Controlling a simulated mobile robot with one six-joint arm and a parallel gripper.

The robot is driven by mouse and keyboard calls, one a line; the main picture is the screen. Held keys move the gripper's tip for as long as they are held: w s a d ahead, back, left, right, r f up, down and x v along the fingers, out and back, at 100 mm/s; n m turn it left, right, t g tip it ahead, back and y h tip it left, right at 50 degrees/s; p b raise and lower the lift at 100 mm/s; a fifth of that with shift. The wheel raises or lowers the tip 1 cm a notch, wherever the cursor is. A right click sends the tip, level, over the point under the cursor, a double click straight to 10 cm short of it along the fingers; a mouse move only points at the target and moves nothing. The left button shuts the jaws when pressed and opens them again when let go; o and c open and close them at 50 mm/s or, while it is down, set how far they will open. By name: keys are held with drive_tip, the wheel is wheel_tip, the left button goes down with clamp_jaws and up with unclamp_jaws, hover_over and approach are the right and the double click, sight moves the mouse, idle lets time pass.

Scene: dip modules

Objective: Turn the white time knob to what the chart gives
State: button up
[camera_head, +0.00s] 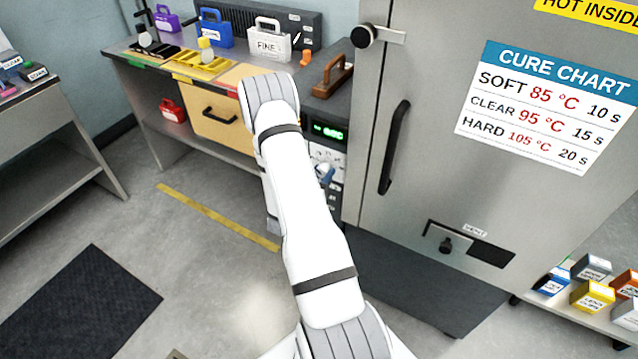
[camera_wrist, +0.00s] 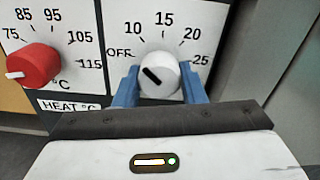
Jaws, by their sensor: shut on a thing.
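The white time knob (camera_wrist: 166,68) is on the panel in the wrist view, ringed by OFF, 10, 15, 20 and 25. Its black mark points up and left, roughly toward OFF. My gripper (camera_wrist: 160,88) has one blue finger on each side of the knob and is shut on it. In the head view my gripper (camera_head: 325,174) is at the panel, mostly hidden by my arm. The cure chart (camera_head: 545,108) on the oven door reads SOFT 85 °C 10 s, CLEAR 95 °C 15 s, HARD 105 °C 20 s.
The red heat knob (camera_wrist: 33,65) is left of the white knob, its white mark pointing left. A green display (camera_head: 327,131) is lit above the panel, too small to read. The grey oven door (camera_head: 430,60) stands just right. A bench (camera_head: 130,75) is left.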

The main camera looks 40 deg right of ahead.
drive_tip(key=m+b, duration=0.5)
drive_tip(key=b, duration=0.1)
drive_tip(key=shift+s+d+f+m, duration=0.1)
drive_tip(key=shift+d+f+m, duration=0.1)
drive_tip(key=shift+m, duration=0.2)
drive_tip(key=m+b, duration=0.3)
drive_tip(key=b, duration=0.1)
drive_tip(key=shift+r, duration=0.25)
drive_tip(key=o, duration=0.8)
drive_tip(key=shift+s, duration=0.1)
drive_tip(key=shift+c, duration=0.2)
drive_tip(key=shift+o, duration=1.2)
drive_tip(key=shift+a, duration=0.1)
